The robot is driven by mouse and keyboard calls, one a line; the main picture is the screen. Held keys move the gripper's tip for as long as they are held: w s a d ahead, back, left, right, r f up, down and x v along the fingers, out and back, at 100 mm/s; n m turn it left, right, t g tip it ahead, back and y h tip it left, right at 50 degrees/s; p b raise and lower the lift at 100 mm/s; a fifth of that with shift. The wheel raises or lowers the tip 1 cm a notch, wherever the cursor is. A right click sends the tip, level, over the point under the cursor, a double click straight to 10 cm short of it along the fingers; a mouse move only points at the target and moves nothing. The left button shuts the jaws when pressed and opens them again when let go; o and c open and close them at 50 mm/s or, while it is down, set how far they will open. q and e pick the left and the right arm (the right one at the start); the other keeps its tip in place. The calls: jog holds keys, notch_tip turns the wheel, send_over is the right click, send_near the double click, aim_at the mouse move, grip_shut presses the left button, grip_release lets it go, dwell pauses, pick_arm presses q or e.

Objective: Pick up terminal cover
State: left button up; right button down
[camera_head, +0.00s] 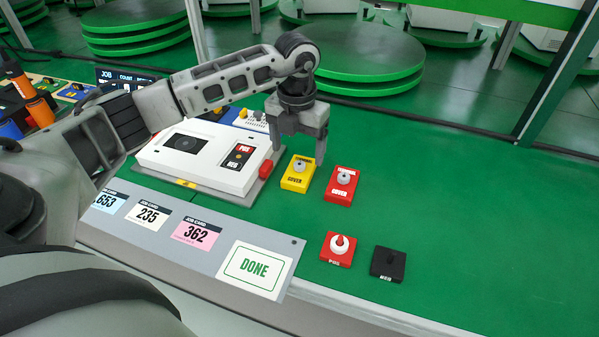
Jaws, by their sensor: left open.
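Whether a finger touches a cover cannot be told. A white device (200,172) with red and black marked terminals lies left of the gripper. My right gripper is out of view.
A red "POS" piece (337,252) and a black "NEG" piece (388,263) lie in front of the covers. A grey strip (215,238) with job cards and a "DONE" card (253,268) runs along the front edge. The table's right side (480,220) is clear.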

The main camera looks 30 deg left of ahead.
aim_at(299, 164)
pick_arm(q)
jog(key=shift+d+f, duration=0.2)
jog(key=shift+f, duration=2.8)
jog(key=shift+w, duration=0.1)
jog(key=c, duration=1.1)
